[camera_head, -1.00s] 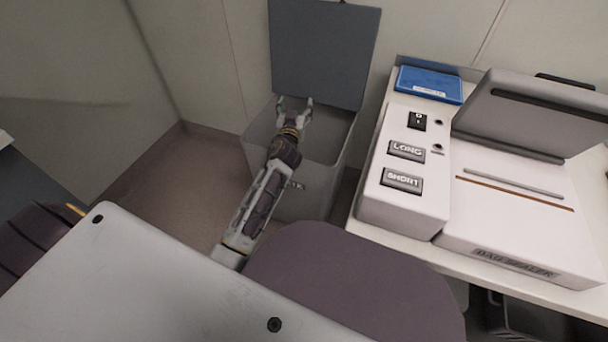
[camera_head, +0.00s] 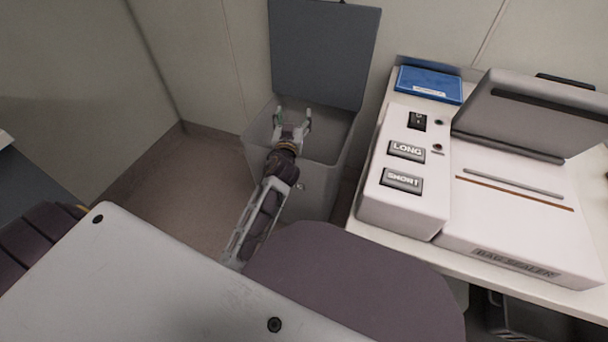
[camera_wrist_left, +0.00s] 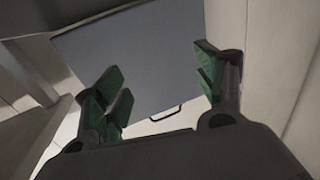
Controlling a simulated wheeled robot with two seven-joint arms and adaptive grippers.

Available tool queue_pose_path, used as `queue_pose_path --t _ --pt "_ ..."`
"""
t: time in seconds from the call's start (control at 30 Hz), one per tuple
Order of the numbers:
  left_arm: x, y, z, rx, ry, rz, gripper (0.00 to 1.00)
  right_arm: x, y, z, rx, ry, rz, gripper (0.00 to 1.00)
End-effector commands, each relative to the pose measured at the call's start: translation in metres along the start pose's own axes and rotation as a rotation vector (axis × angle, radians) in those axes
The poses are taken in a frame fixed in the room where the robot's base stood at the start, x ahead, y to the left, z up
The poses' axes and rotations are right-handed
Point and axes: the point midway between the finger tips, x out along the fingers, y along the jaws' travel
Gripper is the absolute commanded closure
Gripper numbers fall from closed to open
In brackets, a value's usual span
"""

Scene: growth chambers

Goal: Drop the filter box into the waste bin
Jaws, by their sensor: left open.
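The grey waste bin (camera_head: 322,190) stands against the back wall with its flat lid (camera_head: 325,55) raised. My left gripper (camera_head: 293,116) is at the bin's open mouth, its fingers spread. In the left wrist view the fingers (camera_wrist_left: 160,78) have green pads and nothing between them, with the raised lid (camera_wrist_left: 140,62) beyond. I cannot make out a filter box in either view. Part of the bin's inside is hidden by my gripper and the bin's walls. My right gripper is not in view.
A bench right of the bin holds a bag sealer (camera_head: 520,225) with LONG and SHORT buttons, and a flat blue box (camera_head: 429,84) behind its control panel. Bare floor (camera_head: 165,190) lies left of the bin. The back wall is close behind the lid.

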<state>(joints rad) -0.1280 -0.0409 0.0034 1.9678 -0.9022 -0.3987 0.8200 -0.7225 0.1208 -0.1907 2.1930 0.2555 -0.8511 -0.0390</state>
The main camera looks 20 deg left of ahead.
Motion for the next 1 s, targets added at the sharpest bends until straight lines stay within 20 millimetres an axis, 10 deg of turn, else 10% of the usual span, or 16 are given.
queue_pose_path --t 1.0 --pt "-0.019 0.000 0.000 0.000 0.000 0.000 0.29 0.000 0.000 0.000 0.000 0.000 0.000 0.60"
